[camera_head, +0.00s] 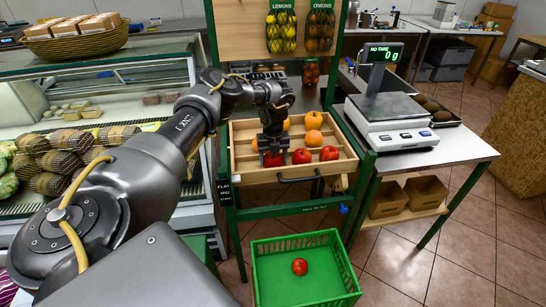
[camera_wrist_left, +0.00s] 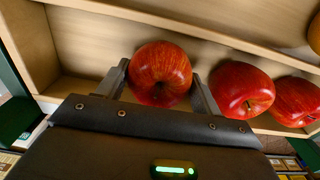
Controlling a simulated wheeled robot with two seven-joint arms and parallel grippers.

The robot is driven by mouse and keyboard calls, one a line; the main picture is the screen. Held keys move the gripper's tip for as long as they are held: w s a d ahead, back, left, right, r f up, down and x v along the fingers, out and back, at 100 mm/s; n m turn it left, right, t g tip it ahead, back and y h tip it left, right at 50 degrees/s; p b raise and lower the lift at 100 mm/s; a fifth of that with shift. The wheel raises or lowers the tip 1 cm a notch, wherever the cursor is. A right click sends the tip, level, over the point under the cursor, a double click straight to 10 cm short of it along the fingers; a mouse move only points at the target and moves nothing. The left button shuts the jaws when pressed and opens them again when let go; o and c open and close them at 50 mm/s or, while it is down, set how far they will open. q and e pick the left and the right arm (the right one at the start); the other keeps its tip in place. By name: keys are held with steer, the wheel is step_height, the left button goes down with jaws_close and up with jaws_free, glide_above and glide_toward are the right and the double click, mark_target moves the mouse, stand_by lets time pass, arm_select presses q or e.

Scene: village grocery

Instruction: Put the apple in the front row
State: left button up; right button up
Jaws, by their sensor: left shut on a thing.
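My left gripper (camera_head: 272,158) is over the left part of the wooden drawer (camera_head: 240,178), in its front row. It is shut on a red apple (camera_wrist_left: 160,72), whose red side also shows under the fingers in the head view (camera_head: 273,160). Two more red apples, a middle one (camera_head: 301,156) and a right one (camera_head: 329,153), lie to its right in the same row. In the wrist view the middle apple (camera_wrist_left: 241,90) is close beside the right finger. Whether the held apple touches the drawer floor is unclear. My right gripper is not in view.
Oranges (camera_head: 313,137) lie in the rows behind. A green crate (camera_head: 305,297) on the floor holds another red apple (camera_head: 300,267). A scale (camera_head: 390,120) stands on the table at right. A glass-fronted counter is at left.

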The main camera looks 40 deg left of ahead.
mark_target(273, 155)
arm_select(q)
steer(key=shift+f, duration=0.15)
steer(key=o, duration=1.1)
steer(key=shift+r, duration=0.2)
step_height(273, 155, up, 12)
steer(key=shift+f+b, duration=0.1)
steer(key=shift+b, duration=0.95)
